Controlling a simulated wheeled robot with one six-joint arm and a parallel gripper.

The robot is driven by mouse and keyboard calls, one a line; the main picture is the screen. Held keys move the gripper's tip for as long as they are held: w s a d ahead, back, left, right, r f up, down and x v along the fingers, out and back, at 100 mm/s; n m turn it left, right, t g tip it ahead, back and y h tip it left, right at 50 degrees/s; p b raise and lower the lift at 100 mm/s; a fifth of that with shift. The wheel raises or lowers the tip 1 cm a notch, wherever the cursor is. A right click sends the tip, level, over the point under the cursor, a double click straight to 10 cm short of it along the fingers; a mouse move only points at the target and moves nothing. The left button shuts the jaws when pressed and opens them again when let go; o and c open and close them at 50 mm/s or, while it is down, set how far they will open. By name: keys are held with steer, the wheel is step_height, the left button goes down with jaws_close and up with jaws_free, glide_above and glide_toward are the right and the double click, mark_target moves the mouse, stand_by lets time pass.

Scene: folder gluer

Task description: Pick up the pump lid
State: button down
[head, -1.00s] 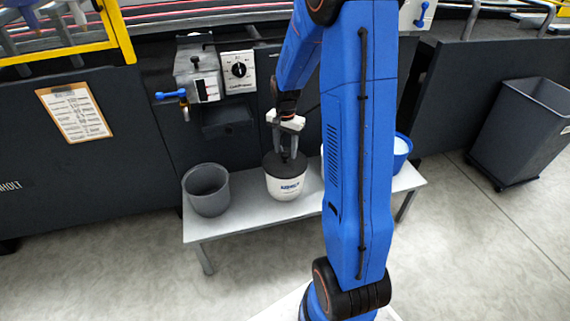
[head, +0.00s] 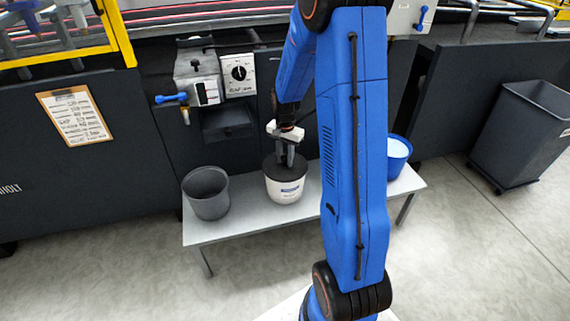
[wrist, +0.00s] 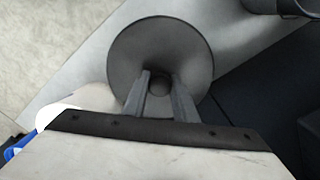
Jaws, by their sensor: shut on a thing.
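The pump lid (head: 272,168) is dark grey and round, and it sits on top of the white tub (head: 285,191) on the bench. In the wrist view the lid (wrist: 160,40) shows from above as a grey disc with a small round knob (wrist: 159,84) in its middle. My gripper (head: 285,162) points down over the lid. In the wrist view my gripper (wrist: 159,88) has its two fingers on either side of the knob, shut on it. The lid appears to rest on the tub; I see no clear gap between them.
A grey bucket (head: 207,193) stands left of the tub on the white bench (head: 240,222). A blue bucket (head: 398,156) with pale contents stands right, partly behind my arm. The dark machine panel with a control box (head: 238,74) rises behind. A dark bin (head: 522,130) stands far right.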

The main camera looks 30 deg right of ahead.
step_height(320, 180, up, 15)
stand_by(1.0)
